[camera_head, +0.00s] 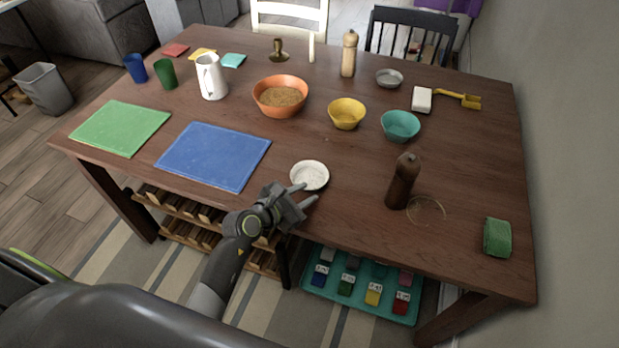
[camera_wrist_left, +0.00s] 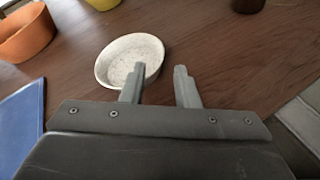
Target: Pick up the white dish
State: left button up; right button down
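The white dish (camera_head: 310,174) is a small round shallow bowl on the wooden table near its front edge. My left gripper (camera_head: 307,194) is open at the dish's near side, its fingers pointing toward it. In the left wrist view, the dish (camera_wrist_left: 128,58) lies ahead and to the left of the gripper (camera_wrist_left: 160,84). The left finger overlaps the dish's near right rim in the picture; I cannot tell whether they touch. The space between the fingers looks empty. My right gripper is not in view.
A blue mat (camera_head: 214,155) lies left of the dish. A dark pepper mill (camera_head: 402,182) and a clear round dish (camera_head: 426,209) stand to the right. Behind are an orange bowl (camera_head: 281,84), a yellow bowl (camera_head: 346,115) and a teal bowl (camera_head: 400,127). The tabletop between dish and mill is bare.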

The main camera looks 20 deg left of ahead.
aim_at(319, 187)
pick_arm(q)
jog(key=shift+x, duration=2.4)
jog(key=shift+r, duration=0.1)
grip_shut()
